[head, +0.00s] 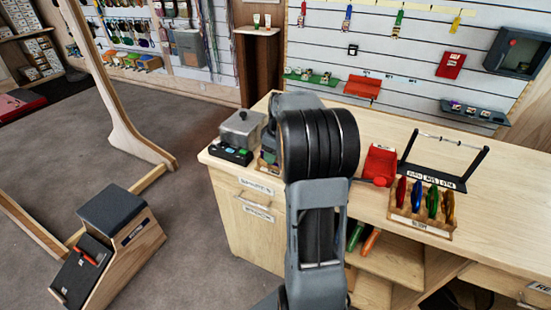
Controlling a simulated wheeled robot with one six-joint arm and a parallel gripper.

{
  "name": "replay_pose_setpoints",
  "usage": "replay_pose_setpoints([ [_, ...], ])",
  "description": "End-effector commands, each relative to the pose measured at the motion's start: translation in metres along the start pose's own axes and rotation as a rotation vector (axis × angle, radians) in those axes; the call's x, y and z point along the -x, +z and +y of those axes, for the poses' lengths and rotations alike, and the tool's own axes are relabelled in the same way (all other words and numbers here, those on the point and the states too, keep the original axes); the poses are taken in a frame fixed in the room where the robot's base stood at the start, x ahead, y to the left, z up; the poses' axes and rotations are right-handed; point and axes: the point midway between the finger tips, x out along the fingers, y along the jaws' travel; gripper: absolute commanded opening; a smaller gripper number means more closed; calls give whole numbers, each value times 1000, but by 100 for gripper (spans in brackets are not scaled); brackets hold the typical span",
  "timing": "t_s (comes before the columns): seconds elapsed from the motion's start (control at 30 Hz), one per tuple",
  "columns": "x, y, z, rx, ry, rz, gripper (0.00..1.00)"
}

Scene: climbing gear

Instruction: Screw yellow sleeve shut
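A yellow hanging piece (456,22) is on the slatted wall at the upper right, at the end of a row with a green piece (398,22), a blue piece (347,18) and a red piece (302,14). It is too small to tell whether it has a sleeve or whether that is shut. On the bench, a wooden rack (421,226) holds upright red, blue, green and yellow-orange pieces; the yellow-orange one (448,207) is rightmost. No sleeve can be made out there either. My arm fills the middle of the picture and hides part of the bench; my gripper's fingers cannot be seen.
A wedge-shaped wooden block (112,240) stands on the floor at the left. The carpet (190,215) between is clear.

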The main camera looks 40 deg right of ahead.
Motion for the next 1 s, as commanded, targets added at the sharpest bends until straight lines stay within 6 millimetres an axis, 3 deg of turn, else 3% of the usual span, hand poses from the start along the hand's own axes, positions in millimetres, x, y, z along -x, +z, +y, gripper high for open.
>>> replay_pose_setpoints([
  [0.63,8,-1,1,0,-1,0,47],
  [1.0,9,-1,15,0,0,0,47],
])
